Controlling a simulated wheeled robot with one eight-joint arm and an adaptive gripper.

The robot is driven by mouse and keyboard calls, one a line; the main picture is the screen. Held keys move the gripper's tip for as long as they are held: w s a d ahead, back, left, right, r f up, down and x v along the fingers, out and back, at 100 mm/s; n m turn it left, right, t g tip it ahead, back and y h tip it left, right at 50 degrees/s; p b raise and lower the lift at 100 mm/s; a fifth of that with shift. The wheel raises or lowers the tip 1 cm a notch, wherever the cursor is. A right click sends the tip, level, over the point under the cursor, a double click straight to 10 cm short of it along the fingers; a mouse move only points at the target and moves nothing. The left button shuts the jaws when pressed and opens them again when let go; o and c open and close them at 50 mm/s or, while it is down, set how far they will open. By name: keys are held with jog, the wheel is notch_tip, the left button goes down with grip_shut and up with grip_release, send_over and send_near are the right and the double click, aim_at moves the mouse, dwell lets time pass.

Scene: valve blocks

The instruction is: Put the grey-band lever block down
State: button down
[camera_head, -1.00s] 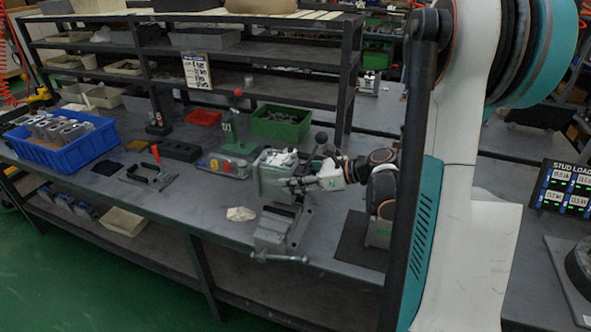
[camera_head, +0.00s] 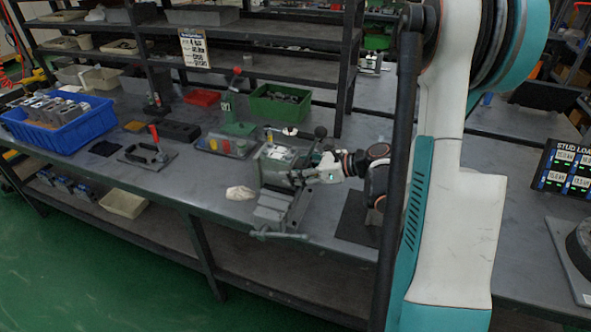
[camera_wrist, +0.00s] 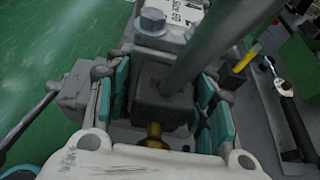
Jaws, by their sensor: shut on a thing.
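In the wrist view a dark grey block (camera_wrist: 160,103) with a thick grey lever (camera_wrist: 205,45) and a brass fitting (camera_wrist: 154,136) sits between the teal pads of my gripper (camera_wrist: 163,112). My gripper is shut on this block. In the head view my gripper (camera_head: 303,177) is at the right side of the grey vise (camera_head: 276,208). The block body is mostly hidden there. I cannot tell whether its underside touches anything, and I cannot make out a grey band.
A toggle clamp (camera_head: 150,150), a green bin (camera_head: 279,103), a red tray (camera_head: 202,98) and a blue crate (camera_head: 88,130) stand on the bench. A pale rag (camera_head: 240,193) lies left of the vise. Bare bench (camera_head: 190,180) shows between clamp and rag.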

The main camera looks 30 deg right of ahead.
jog(key=c, duration=0.7)
grip_release()
jog(key=shift+r, duration=0.1)
jog(key=shift+s+d+r, duration=0.15)
jog(key=shift+s+d, duration=0.1)
jog(key=shift+s, duration=0.05)
jog(key=p+v, duration=0.3)
jog(key=v, duration=0.8)
jog(key=shift+s, duration=0.15)
jog(key=shift+d, duration=0.1)
